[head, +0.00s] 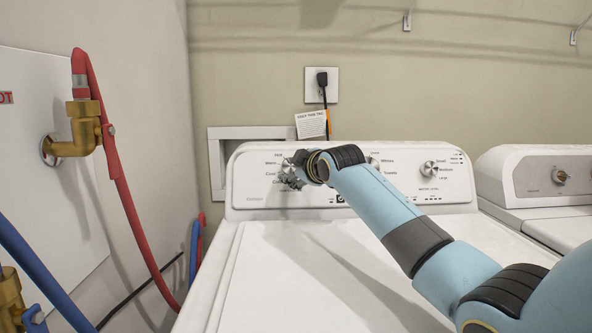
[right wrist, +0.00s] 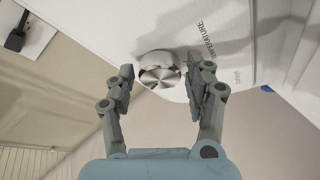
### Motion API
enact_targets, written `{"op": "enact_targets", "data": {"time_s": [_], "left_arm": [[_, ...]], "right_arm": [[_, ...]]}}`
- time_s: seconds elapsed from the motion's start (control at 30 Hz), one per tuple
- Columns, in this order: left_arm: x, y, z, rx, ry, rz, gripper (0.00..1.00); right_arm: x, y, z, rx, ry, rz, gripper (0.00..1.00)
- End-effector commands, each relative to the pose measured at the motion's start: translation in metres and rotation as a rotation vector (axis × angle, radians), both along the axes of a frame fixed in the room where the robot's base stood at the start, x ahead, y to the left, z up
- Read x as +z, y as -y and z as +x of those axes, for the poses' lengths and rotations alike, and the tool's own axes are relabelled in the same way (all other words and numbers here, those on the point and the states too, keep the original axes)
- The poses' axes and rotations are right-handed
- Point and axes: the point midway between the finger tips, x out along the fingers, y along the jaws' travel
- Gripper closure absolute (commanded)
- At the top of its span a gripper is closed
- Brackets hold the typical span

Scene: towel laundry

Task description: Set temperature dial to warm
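The temperature dial (head: 288,166) is a silver knob at the left end of the washer's control panel (head: 245,190), with labels such as Hot, Warm and Cool beside it. My right gripper (head: 290,180) is at the dial and hides part of it. In the right wrist view the dial (right wrist: 160,72) sits between the two open fingers (right wrist: 158,85), near their tips. A gap shows on the left side; on the right the finger is very close, and I cannot tell if it touches. My left gripper is in neither view.
Two more knobs, a middle one (head: 374,162) and a right one (head: 429,168), are on the panel. My right arm crosses above the washer lid (head: 290,270). A second machine (head: 540,180) stands at right. Red (head: 125,190) and blue (head: 40,270) hoses hang at left.

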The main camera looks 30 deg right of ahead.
Motion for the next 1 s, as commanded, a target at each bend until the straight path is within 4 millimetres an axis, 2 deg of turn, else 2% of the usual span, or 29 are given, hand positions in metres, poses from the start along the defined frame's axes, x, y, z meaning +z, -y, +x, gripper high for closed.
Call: {"op": "enact_targets", "data": {"time_s": [0.03, 0.3, 0.57, 1.0], "left_arm": [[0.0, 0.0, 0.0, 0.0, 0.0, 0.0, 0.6], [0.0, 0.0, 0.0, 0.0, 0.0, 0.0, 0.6], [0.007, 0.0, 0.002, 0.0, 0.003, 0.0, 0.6], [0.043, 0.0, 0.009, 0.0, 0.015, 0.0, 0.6]], "right_arm": [[0.0, 0.0, 0.0, 0.0, 0.0, 0.0, 0.55], [-0.001, 0.0, 0.0, 0.0, -0.001, 0.0, 0.89], [0.001, 0.0, 0.0, 0.015, -0.015, -0.026, 0.9], [0.007, 0.003, 0.001, 0.142, -0.129, -0.261, 0.9]]}}
